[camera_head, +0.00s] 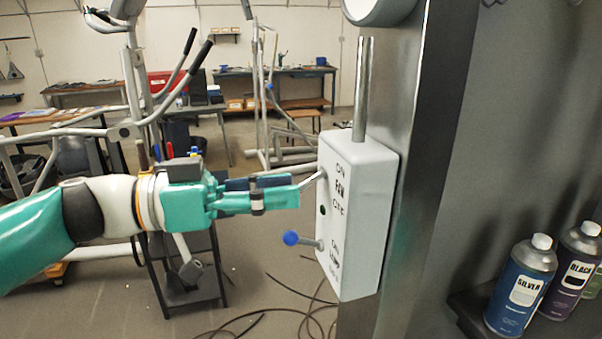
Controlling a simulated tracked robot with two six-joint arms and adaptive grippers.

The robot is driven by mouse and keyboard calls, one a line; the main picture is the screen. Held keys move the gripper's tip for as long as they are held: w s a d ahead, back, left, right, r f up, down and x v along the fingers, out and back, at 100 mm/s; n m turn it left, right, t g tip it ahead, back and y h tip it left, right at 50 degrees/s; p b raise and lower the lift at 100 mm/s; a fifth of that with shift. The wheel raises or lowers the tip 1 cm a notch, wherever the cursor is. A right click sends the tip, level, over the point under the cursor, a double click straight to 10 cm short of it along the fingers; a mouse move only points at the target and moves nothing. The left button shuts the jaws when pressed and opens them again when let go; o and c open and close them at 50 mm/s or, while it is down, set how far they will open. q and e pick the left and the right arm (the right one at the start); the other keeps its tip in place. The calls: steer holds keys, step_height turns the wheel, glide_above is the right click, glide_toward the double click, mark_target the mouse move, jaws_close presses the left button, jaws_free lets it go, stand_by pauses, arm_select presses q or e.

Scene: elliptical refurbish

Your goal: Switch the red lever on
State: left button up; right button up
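A white switch box (350,215) is fixed to a grey metal post. Its upper switch is marked ON, FAN, OFF, and its lower one ON, LAMP, OFF. The upper lever (315,178) shows only as a bare metal rod running down and left to my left gripper's fingertips. No red knob shows; the fingers hide the rod's end. The lower lever has a blue knob (291,238) and sticks out below the gripper. My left gripper (297,190) points right at the upper lever. Whether its fingers grip the lever or only touch it cannot be told. My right gripper is out of view.
A metal pipe (363,90) rises from the box along the post (412,170). Spray cans, one labelled SILVER (520,285), stand on a shelf at lower right. An elliptical machine (130,130) stands behind my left arm. Cables (300,295) lie on the floor.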

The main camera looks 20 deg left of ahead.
mark_target(301, 188)
arm_select(q)
steer(key=shift+p+x, duration=0.35)
steer(key=shift+x, duration=1.3)
jaws_close()
